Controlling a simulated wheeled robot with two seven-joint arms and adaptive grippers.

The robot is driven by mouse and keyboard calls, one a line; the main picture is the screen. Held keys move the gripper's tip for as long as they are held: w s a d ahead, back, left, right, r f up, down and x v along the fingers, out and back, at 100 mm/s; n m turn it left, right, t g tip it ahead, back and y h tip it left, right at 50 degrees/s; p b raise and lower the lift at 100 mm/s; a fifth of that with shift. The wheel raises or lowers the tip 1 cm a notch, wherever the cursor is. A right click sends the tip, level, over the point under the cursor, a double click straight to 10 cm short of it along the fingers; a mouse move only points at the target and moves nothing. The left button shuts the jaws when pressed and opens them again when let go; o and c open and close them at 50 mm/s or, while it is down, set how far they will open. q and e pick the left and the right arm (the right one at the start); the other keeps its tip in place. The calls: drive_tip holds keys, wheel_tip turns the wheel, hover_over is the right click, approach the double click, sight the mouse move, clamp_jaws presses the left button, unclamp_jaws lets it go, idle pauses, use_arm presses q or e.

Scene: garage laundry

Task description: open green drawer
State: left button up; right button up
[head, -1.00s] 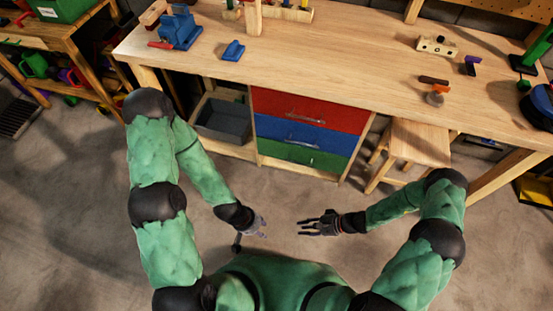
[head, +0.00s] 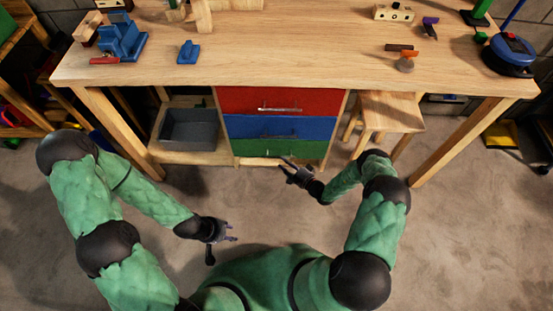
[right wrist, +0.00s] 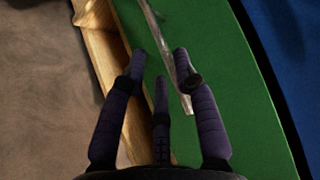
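The green drawer (head: 255,146) is the lowest of three drawers under the workbench, and its front looks flush with those above. In the right wrist view its green front (right wrist: 235,90) fills much of the picture, with a pale metal handle (right wrist: 163,38) running across it. My right gripper (head: 284,162) is just in front of this drawer. Its fingers (right wrist: 160,62) are spread, with the handle between or just beyond the tips; contact cannot be told. My left gripper (head: 226,247) is open and empty, low and away from the drawers.
The red drawer (head: 250,98) and blue drawer (head: 245,126) sit above, both shut. A grey bin (head: 188,128) stands on the shelf to the left. A wooden stool (head: 390,110) stands close on the right. The floor in front is clear.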

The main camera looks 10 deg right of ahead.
drive_tip(key=shift+b+x, duration=0.85)
drive_tip(key=shift+x, duration=1.9)
drive_tip(key=shift+s, duration=0.1)
clamp_jaws()
